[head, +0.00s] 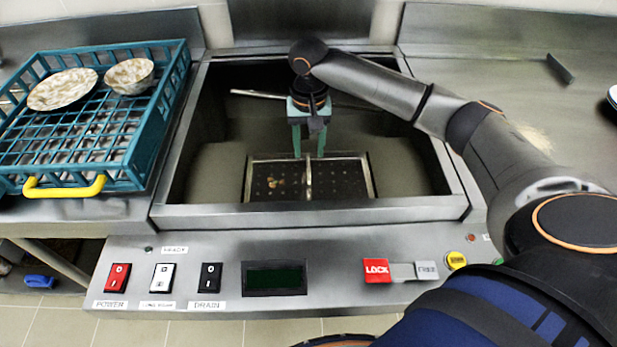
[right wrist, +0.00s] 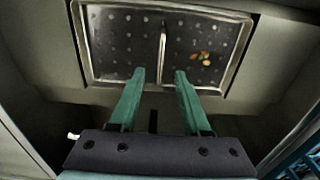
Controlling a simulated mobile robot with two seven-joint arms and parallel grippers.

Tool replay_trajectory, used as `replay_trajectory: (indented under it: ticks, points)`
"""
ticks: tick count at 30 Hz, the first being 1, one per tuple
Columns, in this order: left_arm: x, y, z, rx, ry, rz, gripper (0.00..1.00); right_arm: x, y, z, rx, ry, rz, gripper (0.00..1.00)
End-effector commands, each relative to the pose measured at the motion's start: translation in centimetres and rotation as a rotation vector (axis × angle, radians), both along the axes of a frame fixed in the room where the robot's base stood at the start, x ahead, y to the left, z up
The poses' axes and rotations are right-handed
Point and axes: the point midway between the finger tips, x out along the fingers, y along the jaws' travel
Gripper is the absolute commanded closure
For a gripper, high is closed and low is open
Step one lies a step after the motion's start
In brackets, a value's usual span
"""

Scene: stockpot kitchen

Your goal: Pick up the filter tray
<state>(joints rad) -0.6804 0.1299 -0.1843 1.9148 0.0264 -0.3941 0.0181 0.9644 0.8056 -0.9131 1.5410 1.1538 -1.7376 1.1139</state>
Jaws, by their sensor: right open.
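The filter tray (head: 336,184) is a dark perforated rectangle with a pale metal rim and a metal bar handle across its middle. It lies low inside the sink basin, with small orange and tan scraps on it. It also shows in the right wrist view (right wrist: 120,45), where the handle (right wrist: 162,45) runs between the fingertips' line. My right gripper (head: 310,154) reaches down into the basin with its green fingers apart. In the right wrist view, the open fingers (right wrist: 160,76) are at the tray's near edge, with nothing between them. My left gripper is not in view.
The basin's steel rim (head: 310,212) surrounds the arm's reach. A teal dish rack (head: 150,150) with a plate (head: 62,89) and bowl (head: 130,76) stands left. A control panel (head: 215,252) with switches runs along the front. A metal rod (head: 257,94) lies behind the gripper.

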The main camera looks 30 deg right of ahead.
Motion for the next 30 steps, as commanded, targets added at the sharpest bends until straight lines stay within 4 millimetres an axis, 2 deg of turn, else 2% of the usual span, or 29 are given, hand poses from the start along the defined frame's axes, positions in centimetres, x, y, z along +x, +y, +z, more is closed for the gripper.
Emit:
replay_trajectory:
  ticks: [1, 8, 15, 18, 26, 30]
  points:
    - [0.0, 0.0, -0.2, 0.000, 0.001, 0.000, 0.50, 0.0, 0.0, -0.9, -0.001, 0.003, -0.001, 0.53]
    - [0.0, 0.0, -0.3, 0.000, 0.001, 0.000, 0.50, 0.0, 0.0, -2.7, 0.000, 0.000, 0.000, 0.53]
    - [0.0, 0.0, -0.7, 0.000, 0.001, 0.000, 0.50, 0.0, 0.1, -6.2, -0.001, 0.001, 0.000, 0.53]
    - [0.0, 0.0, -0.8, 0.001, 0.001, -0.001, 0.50, 0.0, 0.1, -7.1, -0.001, -0.001, 0.001, 0.53]
    - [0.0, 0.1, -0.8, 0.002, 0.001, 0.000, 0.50, 0.0, 0.1, -7.4, -0.001, -0.002, 0.002, 0.53]
    - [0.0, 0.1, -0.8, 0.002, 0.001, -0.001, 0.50, 0.0, 0.1, -7.4, -0.001, -0.001, 0.002, 0.67]
